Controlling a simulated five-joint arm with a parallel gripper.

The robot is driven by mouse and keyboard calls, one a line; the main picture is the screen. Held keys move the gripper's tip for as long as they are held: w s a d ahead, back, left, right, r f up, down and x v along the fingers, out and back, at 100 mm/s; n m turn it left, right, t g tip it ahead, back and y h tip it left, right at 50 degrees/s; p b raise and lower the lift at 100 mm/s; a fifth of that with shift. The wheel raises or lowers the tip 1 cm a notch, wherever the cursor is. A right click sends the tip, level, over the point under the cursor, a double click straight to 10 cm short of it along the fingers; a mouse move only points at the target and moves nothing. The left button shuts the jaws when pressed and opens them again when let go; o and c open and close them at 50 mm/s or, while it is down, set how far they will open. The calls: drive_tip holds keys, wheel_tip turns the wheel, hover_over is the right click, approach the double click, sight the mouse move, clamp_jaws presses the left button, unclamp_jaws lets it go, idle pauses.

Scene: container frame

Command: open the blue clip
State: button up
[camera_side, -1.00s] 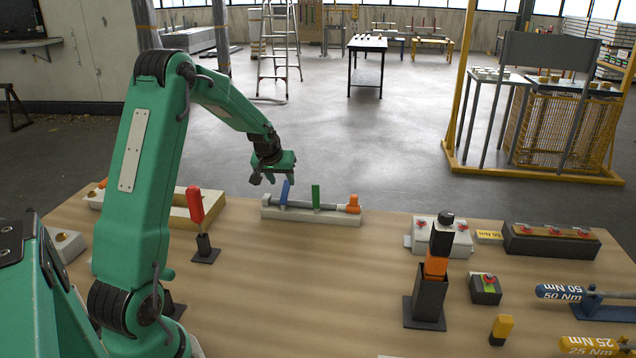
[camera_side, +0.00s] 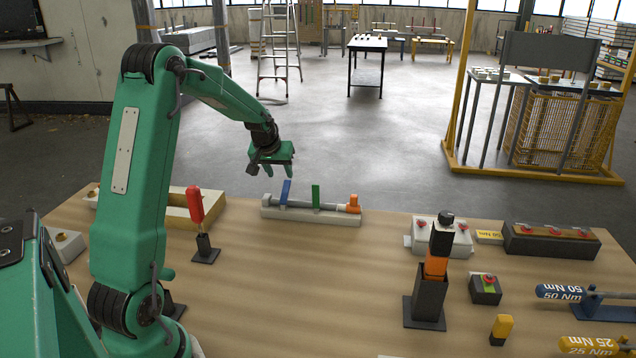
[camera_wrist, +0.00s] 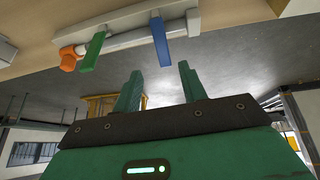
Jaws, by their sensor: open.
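The blue clip (camera_side: 286,192) stands on a grey rod over a pale base (camera_side: 318,218) at the far edge of the table, leaning slightly to the right. A green clip (camera_side: 316,196) stands upright on the same rod to its right, and an orange piece (camera_side: 353,203) sits at the rod's right end. My gripper (camera_side: 268,172) is open and empty, above and slightly left of the blue clip, apart from it. In the wrist view the blue clip (camera_wrist: 161,41) lies beyond the open fingers (camera_wrist: 160,84), with the green clip (camera_wrist: 92,52) to its left.
A red-handled tool (camera_side: 196,208) stands in a dark holder to the left, near a wooden tray (camera_side: 176,217). A dark post with an orange band (camera_side: 435,266) stands to the right. The table between them is mostly clear.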

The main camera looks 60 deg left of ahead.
sight(287, 182)
drive_tip(key=w+a, duration=0.1)
drive_tip(key=w+a+g+h, duration=0.1)
drive_tip(key=w+a+g, duration=0.1)
drive_tip(key=shift+w+a+f+h, duration=0.1)
drive_tip(key=shift+w+f+h, duration=0.2)
drive_tip(key=shift+w, duration=0.1)
drive_tip(key=shift+w+a+g+h, duration=0.5)
drive_tip(key=shift+w+a+g, duration=0.05)
drive_tip(key=shift+g, duration=0.15)
drive_tip(key=shift+w+a+g+h, duration=0.15)
drive_tip(key=shift+g+h, duration=0.25)
drive_tip(key=shift+g, duration=0.2)
drive_tip(key=shift+f, duration=3.9)
clamp_jaws()
